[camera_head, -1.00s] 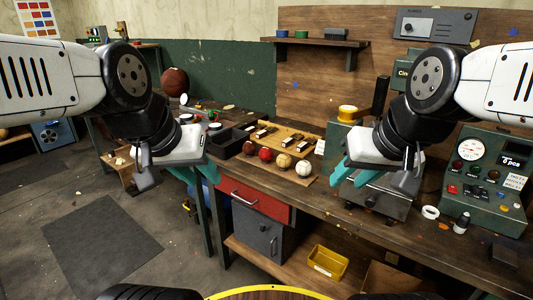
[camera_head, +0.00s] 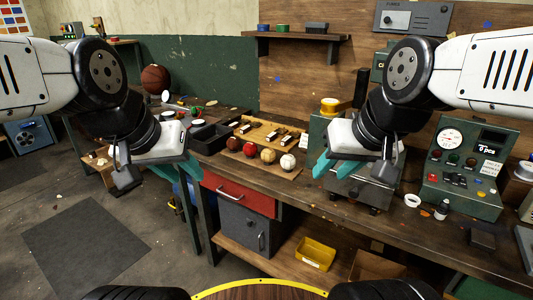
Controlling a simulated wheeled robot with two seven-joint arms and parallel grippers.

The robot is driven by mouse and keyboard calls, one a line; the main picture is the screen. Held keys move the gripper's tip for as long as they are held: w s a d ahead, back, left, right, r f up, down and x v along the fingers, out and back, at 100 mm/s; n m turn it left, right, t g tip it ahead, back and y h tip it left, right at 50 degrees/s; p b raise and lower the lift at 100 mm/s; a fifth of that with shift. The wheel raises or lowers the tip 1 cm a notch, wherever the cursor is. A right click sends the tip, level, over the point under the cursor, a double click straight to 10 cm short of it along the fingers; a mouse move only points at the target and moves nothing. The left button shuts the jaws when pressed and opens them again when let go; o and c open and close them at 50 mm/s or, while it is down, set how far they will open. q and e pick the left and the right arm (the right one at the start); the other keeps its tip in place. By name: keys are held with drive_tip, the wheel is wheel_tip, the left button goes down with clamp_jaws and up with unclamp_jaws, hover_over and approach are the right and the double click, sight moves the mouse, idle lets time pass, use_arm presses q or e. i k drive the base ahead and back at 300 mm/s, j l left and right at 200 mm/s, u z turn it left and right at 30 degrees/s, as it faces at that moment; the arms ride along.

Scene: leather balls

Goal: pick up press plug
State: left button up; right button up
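No part is clearly recognisable as the press plug. A small dark-and-white cylindrical piece (camera_head: 441,210) stands on the right part of the workbench (camera_head: 400,232), in front of the green gauge box (camera_head: 462,170). A dark flat-topped object (camera_head: 483,236) is to its right; I cannot tell whether either is the plug.
Several balls, including a red one (camera_head: 249,150) and a white one (camera_head: 288,161), line a wooden board on the bench. A white ring (camera_head: 412,200) lies near the gauge box. A black tray (camera_head: 210,137) is at left. A yellow bin (camera_head: 318,254) is on the lower shelf.

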sight(441, 212)
drive_tip(key=k+z, duration=0.1)
drive_tip(key=z, duration=1.55)
